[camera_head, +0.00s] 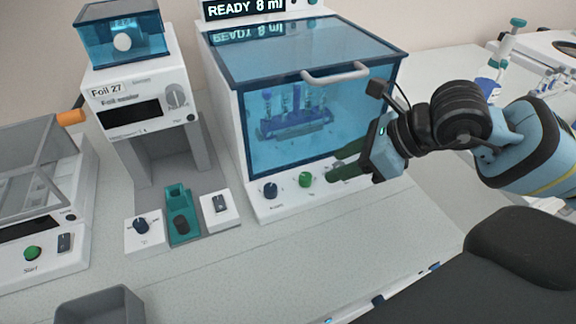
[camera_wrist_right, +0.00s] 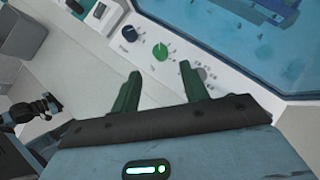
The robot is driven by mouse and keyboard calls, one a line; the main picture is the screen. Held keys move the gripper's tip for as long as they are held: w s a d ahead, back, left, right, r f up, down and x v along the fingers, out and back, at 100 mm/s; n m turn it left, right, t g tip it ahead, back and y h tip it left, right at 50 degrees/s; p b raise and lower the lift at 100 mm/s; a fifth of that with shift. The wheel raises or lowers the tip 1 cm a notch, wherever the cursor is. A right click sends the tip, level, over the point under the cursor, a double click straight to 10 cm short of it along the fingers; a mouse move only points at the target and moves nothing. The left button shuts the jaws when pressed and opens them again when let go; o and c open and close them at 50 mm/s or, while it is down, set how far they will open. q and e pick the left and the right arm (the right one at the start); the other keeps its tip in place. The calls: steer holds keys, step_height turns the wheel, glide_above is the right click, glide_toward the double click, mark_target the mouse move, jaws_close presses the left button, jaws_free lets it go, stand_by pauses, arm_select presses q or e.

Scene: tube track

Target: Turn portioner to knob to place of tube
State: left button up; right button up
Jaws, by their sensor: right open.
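The portioner (camera_head: 232,120) is a white machine with a clear blue hood, and its display reads "READY 8 ml". Several tubes stand in a blue rack (camera_head: 296,124) behind the hood. My right gripper (camera_head: 345,170) is in front of the panel's right part, its green fingers apart and empty. In the wrist view its fingers (camera_wrist_right: 158,88) are short of the green knob, apparently not touching it.
A foil sealer (camera_head: 135,88) stands left of the portioner, with a teal holder (camera_head: 177,200) between small control boxes before it. A grey bin (camera_head: 100,305) is at the front left. A lidded machine (camera_head: 40,200) is far left. The bench before the portioner is clear.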

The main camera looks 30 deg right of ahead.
mark_target(307, 176)
arm_select(q)
steer(key=shift+w+a, duration=0.1)
steer(key=shift+w, duration=0.05)
arm_select(e)
steer(key=shift+w+a, duration=0.1)
steer(key=x, duration=0.7)
steer(key=shift+w+a+f+p, duration=0.15)
steer(key=shift+w+f+p, duration=0.1)
steer(key=shift+p, duration=0.1)
arm_select(q)
steer(key=shift+w+r, duration=0.2)
steer(key=shift+r, duration=0.25)
arm_select(e)
jaws_close()
